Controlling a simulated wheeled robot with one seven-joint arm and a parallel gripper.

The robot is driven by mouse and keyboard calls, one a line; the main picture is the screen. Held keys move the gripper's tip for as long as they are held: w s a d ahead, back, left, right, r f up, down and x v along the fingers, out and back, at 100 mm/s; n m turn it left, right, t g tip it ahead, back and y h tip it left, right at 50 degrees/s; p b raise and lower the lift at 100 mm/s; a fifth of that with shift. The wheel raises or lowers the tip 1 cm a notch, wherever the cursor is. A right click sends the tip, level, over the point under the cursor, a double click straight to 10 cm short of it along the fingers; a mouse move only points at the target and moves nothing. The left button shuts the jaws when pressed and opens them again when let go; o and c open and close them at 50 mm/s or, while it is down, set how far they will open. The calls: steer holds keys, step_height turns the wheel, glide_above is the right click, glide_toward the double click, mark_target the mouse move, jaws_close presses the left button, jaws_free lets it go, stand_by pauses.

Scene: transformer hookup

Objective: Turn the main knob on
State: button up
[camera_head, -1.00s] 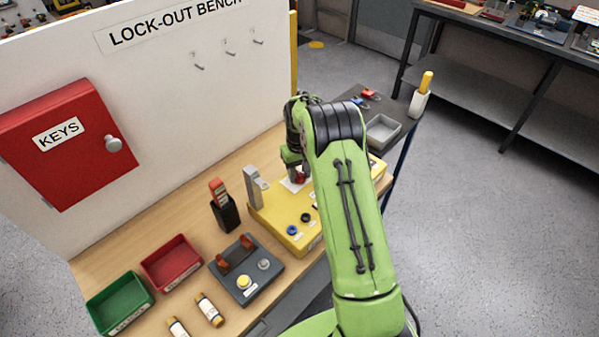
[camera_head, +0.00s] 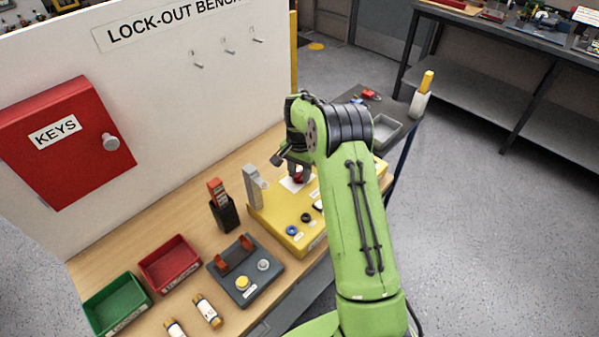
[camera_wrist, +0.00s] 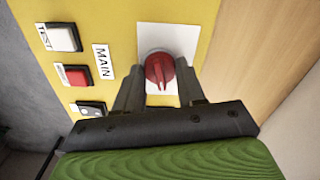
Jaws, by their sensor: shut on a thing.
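The main knob (camera_wrist: 160,70) is a round red rotary knob with a raised grip, on a white plate (camera_wrist: 183,37) on the yellow panel (camera_wrist: 120,18). A "MAIN" label (camera_wrist: 103,65) sits beside the plate in the wrist view. My gripper (camera_wrist: 160,80) has its two fingers on either side of the knob and is shut on it. In the head view the knob (camera_head: 298,178) shows as a small red patch under my gripper (camera_head: 296,172), partly hidden by it. The yellow panel (camera_head: 270,222) lies on the bench.
White (camera_wrist: 62,37) and red (camera_wrist: 75,76) buttons sit beside the label. A grey lever (camera_head: 253,186) stands on the panel's left. Left of it are a black holder (camera_head: 225,214), a dark switch box (camera_head: 246,288), red (camera_head: 170,285) and green (camera_head: 117,320) bins. The keys cabinet (camera_head: 65,140) hangs behind.

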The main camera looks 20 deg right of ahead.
mark_target(299, 174)
steer(key=shift+m, duration=1.5)
steer(key=o, duration=1.1)
steer(key=shift+c, duration=0.2)
step_height(299, 174, up, 16)
steer(key=p, duration=0.2)
steer(key=shift+f, duration=0.1)
